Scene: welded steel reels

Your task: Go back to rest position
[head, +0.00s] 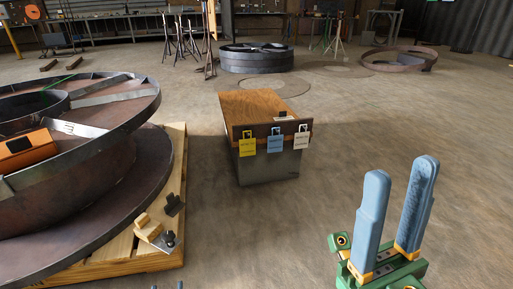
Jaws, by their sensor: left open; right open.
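My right gripper (402,172) is at the lower right, with two blue fingers pointing up on a green and orange mount. Its fingers are apart with nothing between them, over bare floor. At the bottom edge, left of centre, only the tips of my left gripper (167,286) show, apart from each other, just below the pallet's front corner. The rest of it is out of frame. A welded steel reel (70,195) lies on a wooden pallet (178,160) at the left, cut by the frame edge.
An orange device (26,149) sits on the reel. Wood blocks and a dark clamp (170,240) lie on the pallet. A wood-topped box (262,106) with yellow, blue and white tags stands mid-floor. More reels (257,59) and workbenches are behind. The floor at right is clear.

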